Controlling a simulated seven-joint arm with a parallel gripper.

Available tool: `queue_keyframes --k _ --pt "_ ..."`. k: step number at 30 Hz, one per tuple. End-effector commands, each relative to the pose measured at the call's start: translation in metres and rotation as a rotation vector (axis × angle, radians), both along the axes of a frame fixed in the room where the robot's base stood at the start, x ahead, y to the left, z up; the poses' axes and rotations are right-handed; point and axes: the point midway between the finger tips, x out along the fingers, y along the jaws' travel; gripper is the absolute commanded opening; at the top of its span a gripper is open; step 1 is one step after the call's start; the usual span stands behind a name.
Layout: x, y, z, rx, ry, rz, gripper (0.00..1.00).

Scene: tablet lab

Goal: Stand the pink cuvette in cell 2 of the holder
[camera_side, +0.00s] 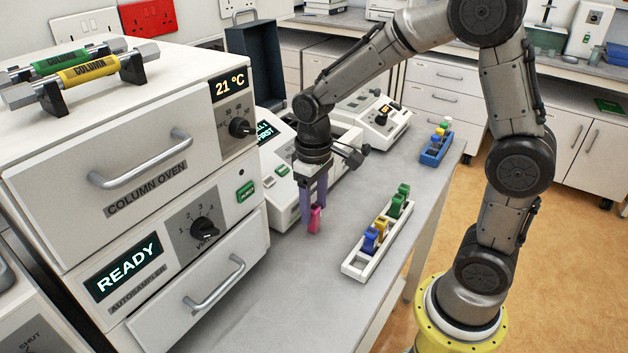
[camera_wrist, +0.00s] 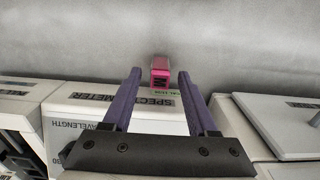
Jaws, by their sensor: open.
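The pink cuvette (camera_side: 315,219) stands upright on the grey bench in the side view. It also shows in the wrist view (camera_wrist: 160,72), between and just past the purple fingertips. My gripper (camera_side: 314,222) points down over it, open, with its fingers around the cuvette's sides. In the wrist view, my gripper (camera_wrist: 160,73) shows a gap on each side of the cuvette. A white rack (camera_side: 352,270) on the bench to the right holds blue, yellow and green cuvettes. Its cell numbers are not readable, and I cannot tell whether it is the holder.
A blue rack (camera_side: 434,156) with coloured tops stands farther back near the bench edge. The column oven (camera_side: 147,183) and autosampler (camera_side: 140,280) stand at left. White instruments (camera_side: 377,122) line the back. Bare bench (camera_side: 290,285) lies in front of the cuvette.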

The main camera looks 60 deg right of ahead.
Motion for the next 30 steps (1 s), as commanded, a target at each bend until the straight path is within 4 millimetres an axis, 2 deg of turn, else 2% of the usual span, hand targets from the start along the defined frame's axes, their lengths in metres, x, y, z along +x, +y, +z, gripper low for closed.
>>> queue_keyframes --k 6,12,20,23,25,30 --pt "0.001 0.0 0.046 0.0 -0.007 0.0 0.59" --pt "0.001 0.0 0.083 0.0 -0.005 0.0 0.59" --pt "-0.002 0.0 0.107 0.0 -0.006 0.0 0.59" --pt "-0.012 0.001 0.116 -0.001 -0.037 0.0 0.59" --pt "-0.028 0.001 0.123 -0.001 -0.079 0.0 0.59" --pt "-0.082 0.003 0.136 -0.002 -0.229 0.0 0.59"
